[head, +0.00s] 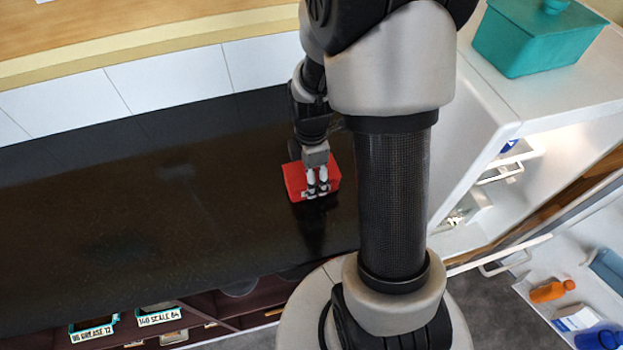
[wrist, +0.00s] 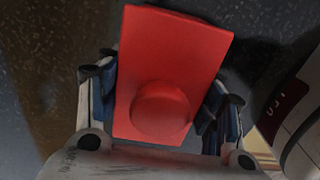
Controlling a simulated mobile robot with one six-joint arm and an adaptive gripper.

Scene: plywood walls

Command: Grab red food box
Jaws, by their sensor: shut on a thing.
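The red food box (head: 294,181) is on the black countertop, under my gripper (head: 317,188) in the head view. In the wrist view the red box (wrist: 170,55) fills the middle, with a round red knob on its face. My gripper (wrist: 160,120) has one finger on each side of the box and is shut on it. Whether the box touches the counter or is slightly raised cannot be told.
The black countertop (head: 130,210) is clear to the left. A teal lidded box (head: 530,45) stands on a white cabinet at the upper right. Lower right, a shelf holds an orange bottle (head: 552,291) and a blue item (head: 598,338). Labelled bins (head: 92,328) sit below the counter's front edge.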

